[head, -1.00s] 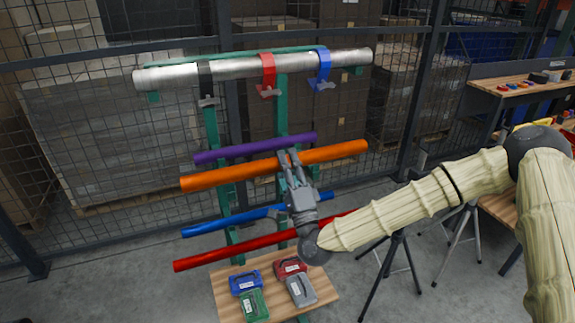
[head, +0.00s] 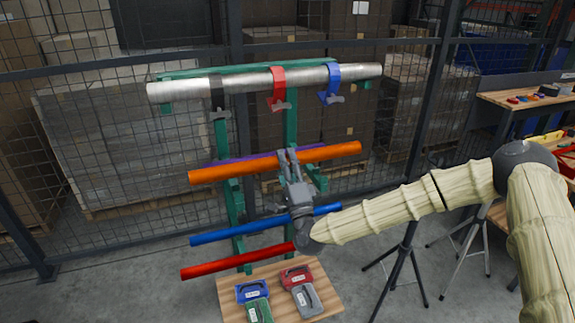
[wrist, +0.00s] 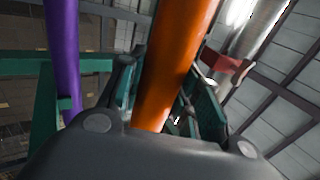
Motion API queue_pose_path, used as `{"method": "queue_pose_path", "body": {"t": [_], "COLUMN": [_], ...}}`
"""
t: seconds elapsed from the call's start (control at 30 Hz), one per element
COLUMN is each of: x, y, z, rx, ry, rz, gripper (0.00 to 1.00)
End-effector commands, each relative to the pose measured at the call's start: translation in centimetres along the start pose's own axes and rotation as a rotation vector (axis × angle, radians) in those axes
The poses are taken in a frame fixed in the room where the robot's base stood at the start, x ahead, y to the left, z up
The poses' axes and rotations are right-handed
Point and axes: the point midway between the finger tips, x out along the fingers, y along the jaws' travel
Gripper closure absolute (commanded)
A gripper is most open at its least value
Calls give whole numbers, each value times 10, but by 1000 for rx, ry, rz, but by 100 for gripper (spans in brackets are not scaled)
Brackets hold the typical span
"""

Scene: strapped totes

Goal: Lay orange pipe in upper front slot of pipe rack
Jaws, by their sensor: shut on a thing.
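The orange pipe (head: 232,171) lies level across the upper arms of the green pipe rack (head: 291,126), at the front in the head view. My gripper (head: 289,158) is shut on the pipe near its middle. In the wrist view the orange pipe (wrist: 173,65) runs between the two fingers. The purple pipe (head: 311,154) is just behind the orange one, mostly hidden by it; it shows apart on the left in the wrist view (wrist: 62,55). I cannot tell whether the orange pipe touches the rack arm.
Lower on the rack are a blue pipe (head: 225,236) and a red pipe (head: 225,265). A silver pipe (head: 235,85) with black, red and blue straps crosses the top. A small wooden table (head: 228,290) with several clamp-like cases stands below. A mesh fence is behind.

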Motion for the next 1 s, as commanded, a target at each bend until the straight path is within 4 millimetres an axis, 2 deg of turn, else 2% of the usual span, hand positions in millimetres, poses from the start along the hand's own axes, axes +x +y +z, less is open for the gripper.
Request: {"method": "queue_pose_path", "body": {"t": [0.17, 1.0], "x": [10, -26], "y": [8, 59], "z": [0, 0], "rx": [0, -1], "ry": [0, 0], "rz": [0, -1], "gripper": [100, 100]}}
